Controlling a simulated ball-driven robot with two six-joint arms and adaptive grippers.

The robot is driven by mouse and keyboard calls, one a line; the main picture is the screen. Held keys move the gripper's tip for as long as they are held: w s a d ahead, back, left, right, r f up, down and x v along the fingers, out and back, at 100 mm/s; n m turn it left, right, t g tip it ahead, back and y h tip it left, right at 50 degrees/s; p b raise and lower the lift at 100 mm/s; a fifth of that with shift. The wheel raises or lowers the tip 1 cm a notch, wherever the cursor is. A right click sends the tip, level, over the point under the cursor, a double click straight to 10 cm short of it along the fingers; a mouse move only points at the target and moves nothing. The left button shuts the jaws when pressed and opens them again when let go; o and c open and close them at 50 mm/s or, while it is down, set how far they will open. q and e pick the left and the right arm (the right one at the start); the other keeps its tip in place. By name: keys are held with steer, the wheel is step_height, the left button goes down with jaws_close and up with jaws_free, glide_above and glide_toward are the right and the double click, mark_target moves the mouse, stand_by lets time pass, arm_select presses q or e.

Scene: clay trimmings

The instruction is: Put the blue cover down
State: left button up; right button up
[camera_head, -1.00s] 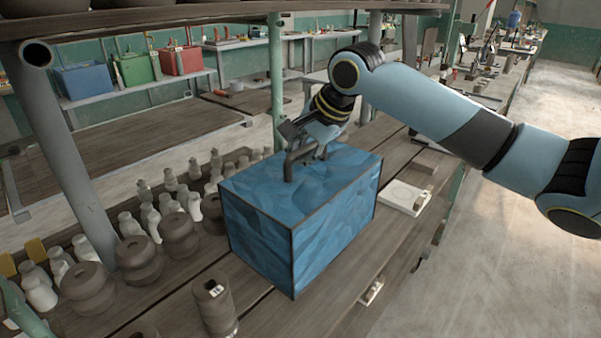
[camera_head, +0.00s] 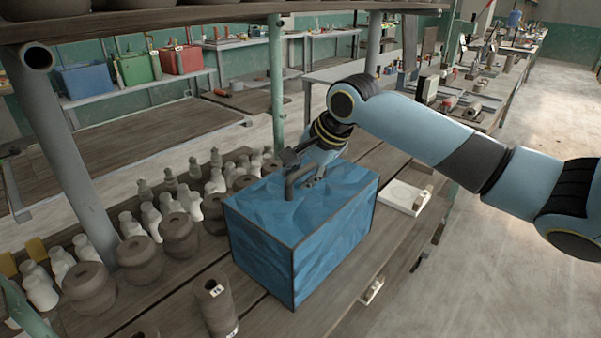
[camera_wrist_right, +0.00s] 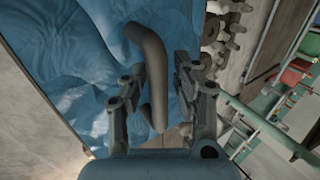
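The blue cover (camera_head: 333,245) is a box shape with crumpled blue faces, dark edges and a bent grey handle on top. It is upright at the bench; I cannot tell whether its lower edge touches the boards. My right gripper (camera_head: 305,182) is at the handle on top of the cover. In the right wrist view, the handle (camera_wrist_right: 155,75) lies between the two fingers of the right gripper (camera_wrist_right: 158,85), and the blue cover (camera_wrist_right: 75,65) fills the area beyond. What is under the cover is hidden. My left gripper is not in view.
Brown clay pots (camera_head: 180,236) and white bottles (camera_head: 190,205) stand in rows left of the cover. A dark labelled cylinder (camera_head: 214,306) stands in front. A white board (camera_head: 403,198) lies to the right, near the bench edge. A shelf post (camera_head: 70,150) rises at left.

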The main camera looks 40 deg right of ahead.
steer(key=shift+r, duration=0.1)
steer(key=shift+s+r, duration=0.2)
steer(key=shift+r, duration=0.15)
steer(key=p+v, duration=0.1)
steer(key=v, duration=1)
steer(key=shift+r, duration=0.1)
